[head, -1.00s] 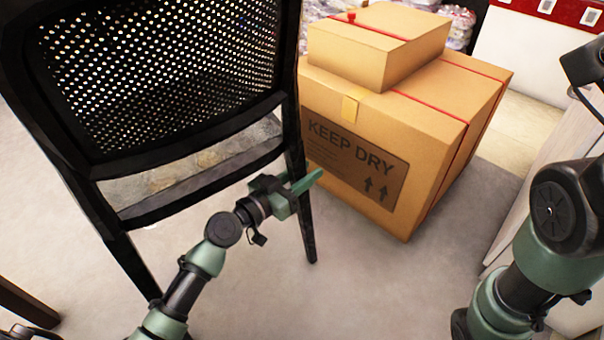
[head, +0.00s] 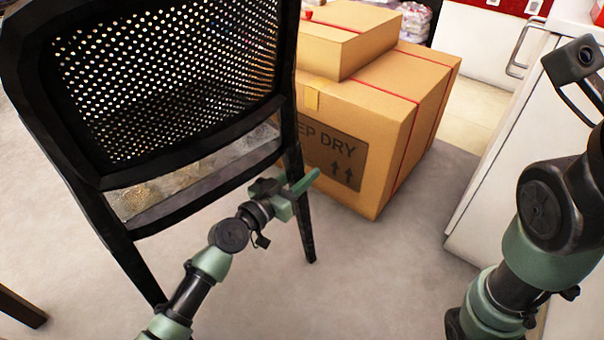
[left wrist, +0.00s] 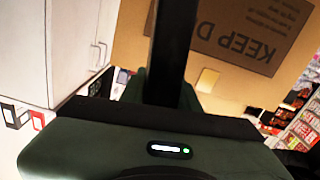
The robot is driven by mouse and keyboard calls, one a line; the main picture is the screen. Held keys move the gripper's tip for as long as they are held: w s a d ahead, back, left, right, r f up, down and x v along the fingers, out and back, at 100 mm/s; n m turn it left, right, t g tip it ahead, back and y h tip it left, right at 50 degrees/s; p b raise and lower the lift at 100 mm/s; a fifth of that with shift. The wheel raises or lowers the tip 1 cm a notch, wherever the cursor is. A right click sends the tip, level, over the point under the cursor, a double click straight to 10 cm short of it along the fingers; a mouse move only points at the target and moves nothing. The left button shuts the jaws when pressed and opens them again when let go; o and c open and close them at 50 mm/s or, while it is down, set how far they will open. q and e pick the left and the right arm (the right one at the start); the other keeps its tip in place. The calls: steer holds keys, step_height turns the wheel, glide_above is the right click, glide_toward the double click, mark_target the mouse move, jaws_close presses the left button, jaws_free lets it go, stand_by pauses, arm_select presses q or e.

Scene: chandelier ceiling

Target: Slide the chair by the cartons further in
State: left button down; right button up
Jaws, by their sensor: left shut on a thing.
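The black chair (head: 185,188) with a perforated back stands upright on the left of the head view, its back toward me. My left gripper (head: 298,190) is shut on the chair's right rear upright, below the backrest. In the left wrist view the dark upright (left wrist: 173,55) runs up from between the fingers. The cartons (head: 385,130) stand stacked just beyond and to the right of the chair, a smaller one (head: 345,40) on a larger one marked KEEP DRY. My right arm shows at the right edge, but its gripper is out of view.
A white cabinet (head: 500,150) with a metal handle stands at the right. Grey floor (head: 385,260) lies clear between it and the chair. A dark wooden piece (head: 20,308) shows at the lower left. Wrapped goods (head: 415,22) sit behind the cartons.

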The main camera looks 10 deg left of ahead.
mark_target(293, 184)
arm_select(q)
steer(key=shift+d, duration=0.1)
steer(key=c, duration=0.9)
jaws_free()
steer(key=shift+c, duration=0.2)
steer(key=shift+v, duration=3.95)
steer(key=shift+f, duration=0.1)
